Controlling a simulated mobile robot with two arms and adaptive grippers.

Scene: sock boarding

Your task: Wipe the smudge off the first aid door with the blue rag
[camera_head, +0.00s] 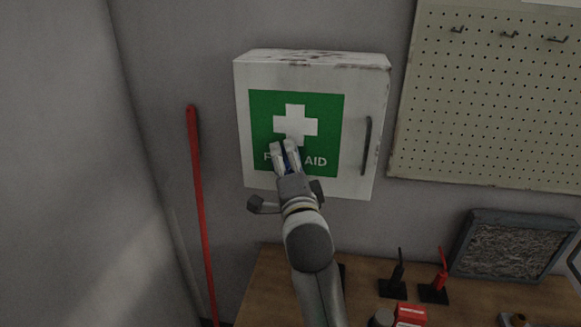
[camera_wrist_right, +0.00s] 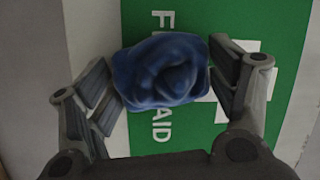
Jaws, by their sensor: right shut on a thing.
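The white first aid cabinet (camera_head: 374,92) hangs on the wall, its door shut, with a green sign (camera_head: 328,104) and a dark handle (camera_head: 367,146) on the right. My right gripper (camera_head: 287,150) is in front of the lower part of the sign and covers some of the lettering. In the right wrist view it is shut on the bunched blue rag (camera_wrist_right: 160,72), which is held close against or just off the green sign; I cannot tell whether it touches. Only a sliver of blue shows between the fingers in the head view. No smudge is clearly visible on the door. My left gripper is out of view.
A wooden table (camera_head: 262,283) stands below, with a dark-framed panel (camera_head: 510,245), small black and red tools (camera_head: 436,282) and a red box (camera_head: 410,314). A red pole (camera_head: 199,200) leans at the left. A pegboard (camera_head: 490,100) hangs at the right.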

